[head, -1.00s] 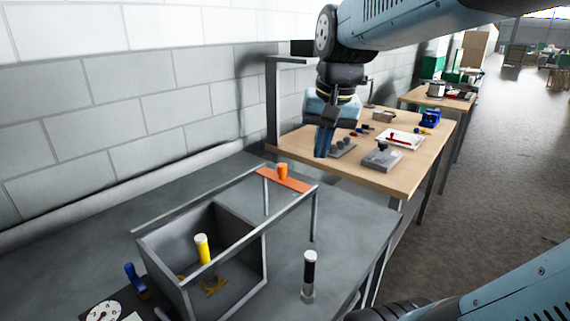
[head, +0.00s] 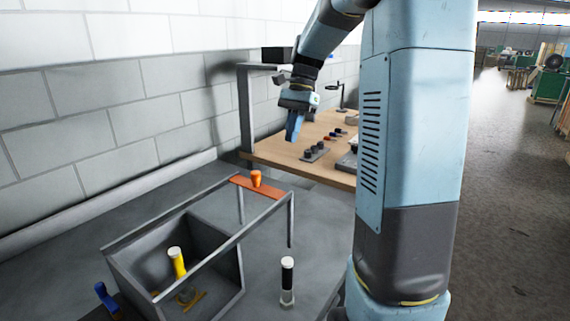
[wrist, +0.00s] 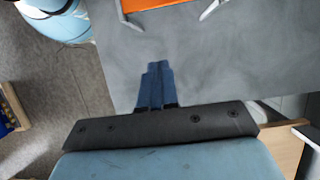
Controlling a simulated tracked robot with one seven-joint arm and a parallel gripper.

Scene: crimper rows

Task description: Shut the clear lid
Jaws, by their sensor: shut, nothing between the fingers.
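A grey open-topped box (head: 232,272) stands on the grey bench. Two thin rails (head: 215,240) run across its top and extend past it toward the back right, on thin legs. An orange strip (head: 240,182) with an orange knob (head: 256,179) spans the rails' far end, away from the box. The clear pane itself is hard to make out; the box mouth looks uncovered. My gripper (head: 293,138), with blue fingers, is shut and empty, above and right of the knob in the picture. In the wrist view the fingers (wrist: 156,66) point toward the orange strip (wrist: 150,4), apart from it.
A yellow cylinder with a white cap (head: 177,262) stands in the box. A black, white-capped cylinder (head: 288,280) stands on the bench right of it. A blue-handled item (head: 105,297) is at lower left. A wooden table (head: 290,160) with small parts and a grey post (head: 245,110) lies behind.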

